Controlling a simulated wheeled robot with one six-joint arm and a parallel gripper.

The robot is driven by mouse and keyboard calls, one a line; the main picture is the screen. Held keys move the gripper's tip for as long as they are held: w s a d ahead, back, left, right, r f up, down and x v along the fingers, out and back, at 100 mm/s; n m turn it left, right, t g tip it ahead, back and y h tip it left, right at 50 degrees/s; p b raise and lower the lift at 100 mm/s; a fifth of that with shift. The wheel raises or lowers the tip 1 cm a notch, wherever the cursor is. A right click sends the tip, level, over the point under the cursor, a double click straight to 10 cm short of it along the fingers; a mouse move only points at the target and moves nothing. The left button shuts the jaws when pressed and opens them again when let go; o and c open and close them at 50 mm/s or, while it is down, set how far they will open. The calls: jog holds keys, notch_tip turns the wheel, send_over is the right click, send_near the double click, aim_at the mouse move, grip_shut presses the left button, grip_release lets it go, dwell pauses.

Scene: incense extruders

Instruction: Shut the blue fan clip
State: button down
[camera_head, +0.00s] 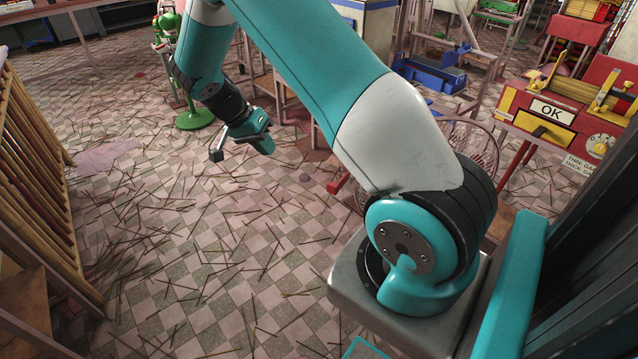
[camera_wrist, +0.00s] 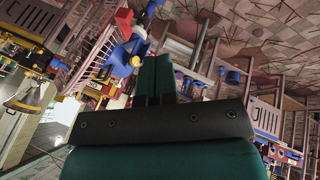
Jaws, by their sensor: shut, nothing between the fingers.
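My gripper (camera_head: 262,142) hangs in the air over the littered floor, left of centre in the head view. In the wrist view its two dark green fingers (camera_wrist: 155,72) are side by side and shut, with nothing between them. I cannot make out a blue fan clip for certain in either view. A blue part (camera_wrist: 124,60) with yellow pieces shows beyond the fingers in the wrist view, tilted and apart from them; I cannot tell if it is the clip. A green stand with a round base (camera_head: 195,120) stands behind my gripper in the head view.
The tiled floor (camera_head: 200,270) is strewn with thin sticks and otherwise open. A wooden rack (camera_head: 35,170) lines the left. A blue machine (camera_head: 430,74) stands at the back right.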

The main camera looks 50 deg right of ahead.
aim_at(340, 184)
jog(key=s+d+f+m+g, duration=0.1)
jog(key=d+f+m, duration=0.2)
jog(key=d+f, duration=0.1)
jog(key=shift+d+g+h, duration=0.15)
jog(key=shift+g+h, duration=0.15)
jog(key=shift+f, duration=0.1)
jog(key=s+d+f+p, duration=0.2)
jog(key=s+d+f, duration=0.2)
jog(key=s+f, duration=0.4)
jog(key=shift+s+d, duration=0.2)
jog(key=shift+a+r, duration=0.1)
jog(key=shift+a, duration=0.1)
